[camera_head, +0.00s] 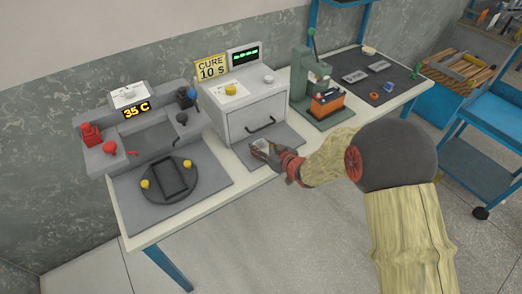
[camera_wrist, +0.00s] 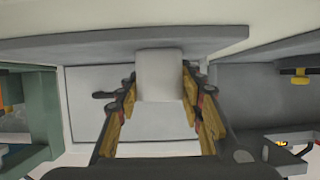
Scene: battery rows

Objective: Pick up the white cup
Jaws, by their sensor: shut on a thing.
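The white cup (camera_wrist: 159,65) is a small pale, plain-sided thing between the two fingers in the wrist view. In the head view the cup (camera_head: 259,145) is small and partly hidden by the fingers, over the grey mat in front of the white box with a dark handle. My gripper (camera_head: 267,151) is shut on it, with one finger on each side; the gripper also shows in the wrist view (camera_wrist: 159,78). I cannot tell whether the cup touches the mat or hangs just above it.
The white curing box (camera_head: 254,110) stands just behind the cup. A grey heating station (camera_head: 140,135) and a dark round fixture (camera_head: 168,181) are to the left. A green press (camera_head: 312,80) stands to the right. Part of the grey mat (camera_head: 285,138) is bare.

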